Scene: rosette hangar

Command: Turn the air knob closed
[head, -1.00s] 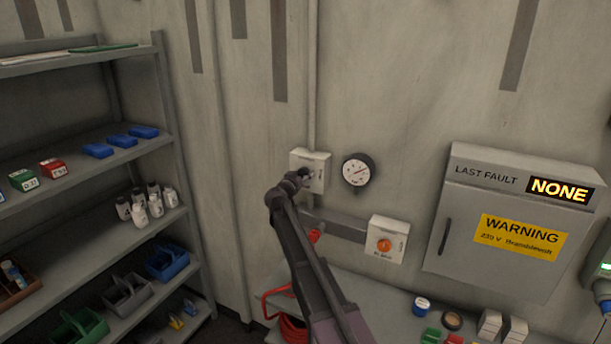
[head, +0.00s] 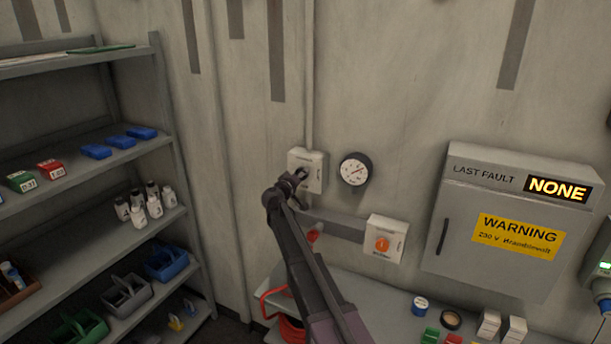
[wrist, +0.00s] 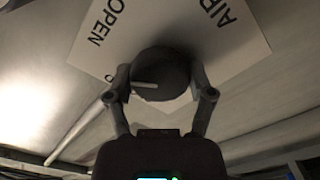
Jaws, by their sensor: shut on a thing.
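The air knob (wrist: 160,75) is a dark round knob with a pale pointer line, on a white plate (wrist: 225,50) lettered AIR and OPEN in the wrist view. The line points left in that view, below the word OPEN. My gripper (wrist: 160,88) is shut on the knob, one finger on each side of it. In the head view my gripper (head: 295,182) is at the white wall box (head: 313,160), left of the round gauge. The knob is mostly hidden there by my gripper. The plate's lettering around the lower part of the knob is hidden.
The pressure gauge (head: 355,169) is close on the right. A white box with an orange knob (head: 382,244) and a grey warning cabinet (head: 500,265) are further right. A red handle (head: 314,234) sits below my gripper. Shelves (head: 165,120) stand left.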

